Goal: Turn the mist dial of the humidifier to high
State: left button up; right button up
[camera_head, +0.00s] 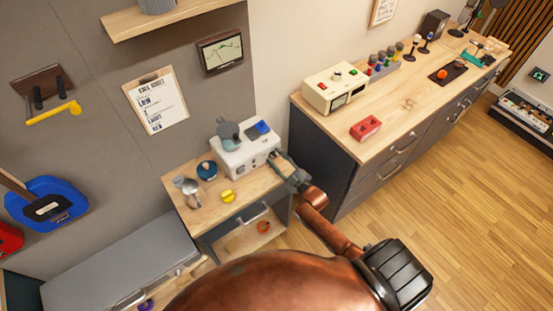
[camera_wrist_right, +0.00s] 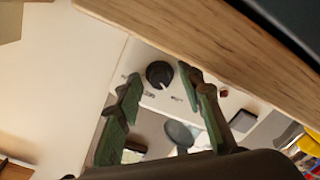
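The humidifier appears to be the white box-shaped appliance (camera_head: 240,158) on the small wooden table, with a grey round part and a blue pad on top. In the wrist view its white front (camera_wrist_right: 145,58) carries a round black dial (camera_wrist_right: 159,74) with a light pointer mark. My right gripper (camera_head: 278,160) is at the right end of the appliance. In the wrist view its green fingers (camera_wrist_right: 160,73) are apart, one on each side of the dial in the picture; I cannot tell whether they touch it. The dial is hidden in the head view. My left gripper is not in view.
The small table (camera_head: 195,218) also holds a blue round item (camera_head: 207,170), a metallic item (camera_head: 188,190) and a yellow piece (camera_head: 228,196). A long wooden counter (camera_head: 400,112) stands close on the right. The wooden edge (camera_wrist_right: 215,45) lies near the fingers in the wrist view.

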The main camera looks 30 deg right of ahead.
jog(key=c, duration=0.3)
grip_shut()
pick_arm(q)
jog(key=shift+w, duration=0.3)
